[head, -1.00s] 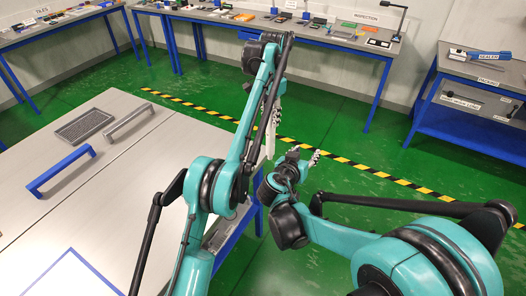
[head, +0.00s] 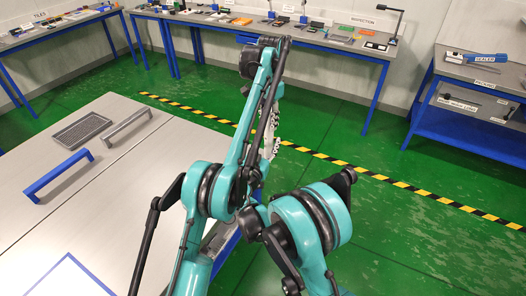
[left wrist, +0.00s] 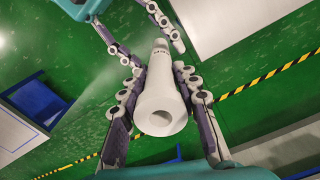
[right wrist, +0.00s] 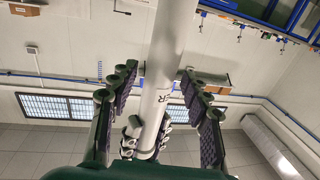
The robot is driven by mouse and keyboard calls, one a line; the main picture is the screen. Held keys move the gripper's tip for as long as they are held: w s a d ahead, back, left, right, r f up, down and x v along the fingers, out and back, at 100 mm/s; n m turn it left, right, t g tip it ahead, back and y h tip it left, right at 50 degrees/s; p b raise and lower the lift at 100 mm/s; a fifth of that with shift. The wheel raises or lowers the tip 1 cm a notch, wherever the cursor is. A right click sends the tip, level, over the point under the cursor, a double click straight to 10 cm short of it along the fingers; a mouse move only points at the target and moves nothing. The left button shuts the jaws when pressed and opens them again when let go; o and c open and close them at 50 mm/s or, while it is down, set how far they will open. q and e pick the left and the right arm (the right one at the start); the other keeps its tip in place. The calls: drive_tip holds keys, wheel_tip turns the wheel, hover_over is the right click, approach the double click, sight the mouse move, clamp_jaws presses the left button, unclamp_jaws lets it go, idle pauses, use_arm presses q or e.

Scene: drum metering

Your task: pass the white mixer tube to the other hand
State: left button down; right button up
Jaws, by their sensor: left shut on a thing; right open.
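The white mixer tube (left wrist: 160,98) is in my left gripper (left wrist: 160,70), whose fingers close on it from both sides; its wide hollow end faces the left wrist camera. My right gripper (left wrist: 157,53) shows beyond it, its fingers spread beside the tube's narrower far part. In the right wrist view the tube (right wrist: 166,72) runs between the open fingers of my right gripper (right wrist: 159,72), with the left fingers around it lower down. Contact with the right fingers cannot be told. In the head view my left gripper (head: 272,128) is partly hidden by its own arm, and the right gripper is hidden.
A steel table with a grey tray (head: 82,131), a grey handle (head: 129,127) and a blue handle (head: 58,173) stands at left. Benches line the far wall, and a blue-framed bench (head: 470,100) stands at right. Green floor with a striped line (head: 400,184) lies open between.

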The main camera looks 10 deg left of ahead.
sight(272, 133)
drive_tip(key=x, duration=0.5)
drive_tip(key=shift+w, duration=0.15)
clamp_jaws()
use_arm(q)
drive_tip(key=c, duration=1)
unclamp_jaws()
drive_tip(key=shift+r, duration=0.1)
